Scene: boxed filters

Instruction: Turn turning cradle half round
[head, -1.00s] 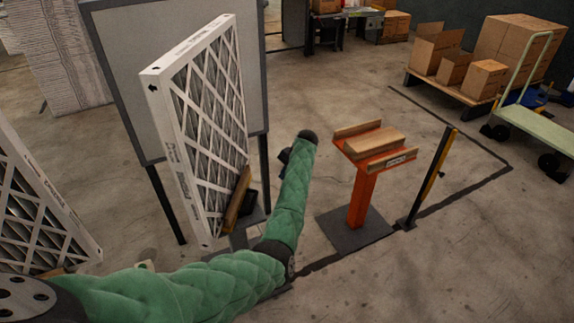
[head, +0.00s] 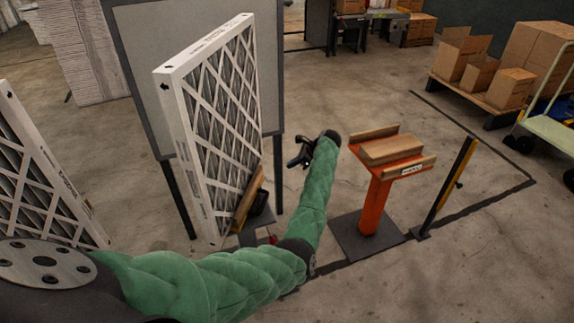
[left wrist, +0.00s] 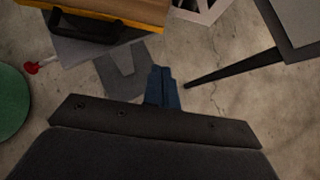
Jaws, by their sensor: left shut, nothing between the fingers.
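The turning cradle (head: 249,200) shows a wood and yellow side with a black handle, low at the right foot of a tall white-framed filter (head: 212,130). The filter stands upright and hides most of the cradle. In the left wrist view, the cradle's yellow-edged wooden side (left wrist: 130,10) and black handle (left wrist: 85,27) are at the top left, above a grey base plate (left wrist: 130,72). My left gripper (head: 298,160) is right of the cradle and apart from it. Its fingers (left wrist: 162,75) are shut and empty. My right gripper is out of view.
A grey panel on dark legs (head: 135,40) stands behind the filter. Another filter (head: 40,180) is at the left edge. An orange stand (head: 377,205) with a wooden top and a yellow-black post (head: 445,185) stand to the right. Floor between gripper and stand is clear.

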